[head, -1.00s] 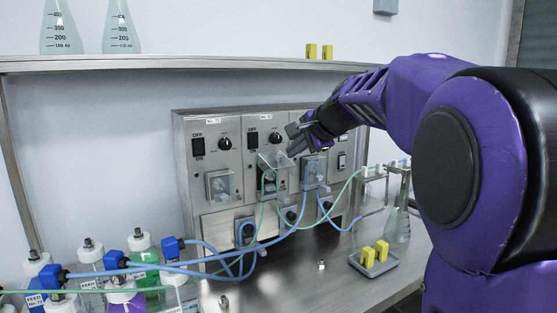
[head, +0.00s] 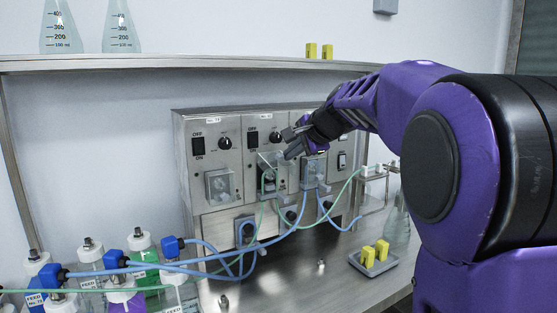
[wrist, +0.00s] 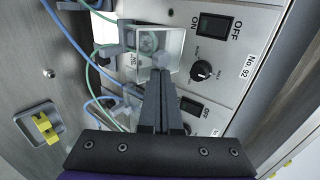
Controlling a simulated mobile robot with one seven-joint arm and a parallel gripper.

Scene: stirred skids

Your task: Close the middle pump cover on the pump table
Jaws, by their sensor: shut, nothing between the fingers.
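The pump table holds a steel pump unit (head: 226,180) with several panels. On its middle panel, a clear pump cover (head: 266,158) stands swung out over a pump head with a green tube. In the wrist view the same clear cover (wrist: 176,46) tilts out from the panel. My gripper (head: 288,145) is shut and empty beside the cover's upper right. In the wrist view its fingertips (wrist: 163,78) overlap the cover's near edge; I cannot tell whether they touch it.
Another clear cover sits on the left panel (head: 219,185), and one on the panel to the right (head: 313,172). Blue tubes (head: 205,265) cross in front towards capped bottles (head: 143,260). A grey tray with yellow pieces (head: 371,266) lies at front right. A flask (head: 397,226) stands near my arm.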

